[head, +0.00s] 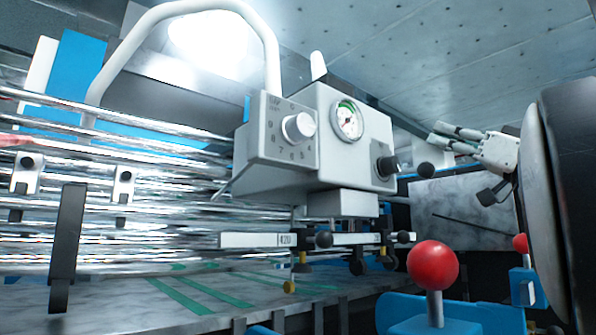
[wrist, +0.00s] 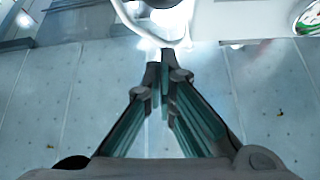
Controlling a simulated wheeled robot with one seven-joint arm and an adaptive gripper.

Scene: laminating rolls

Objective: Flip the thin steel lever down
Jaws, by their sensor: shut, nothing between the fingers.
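A thin steel lever (head: 229,184) appears to stick out from the lower left of the grey control box (head: 350,150), slanting down to the left. It is small, and I cannot make it out for certain. My gripper (head: 436,134) is to the right of the box in the head view, well apart from the lever, with its fingers pointing left. In the wrist view the fingertips (wrist: 160,66) come together with nothing between them. The lever cannot be made out in the wrist view.
The box carries a numbered dial (head: 298,127), a pressure gauge (head: 347,120) and a black knob (head: 387,166). A white curved handle (head: 270,45) arches above. Shiny rolls (head: 120,150) lie left. A red ball knob (head: 433,265) stands in front.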

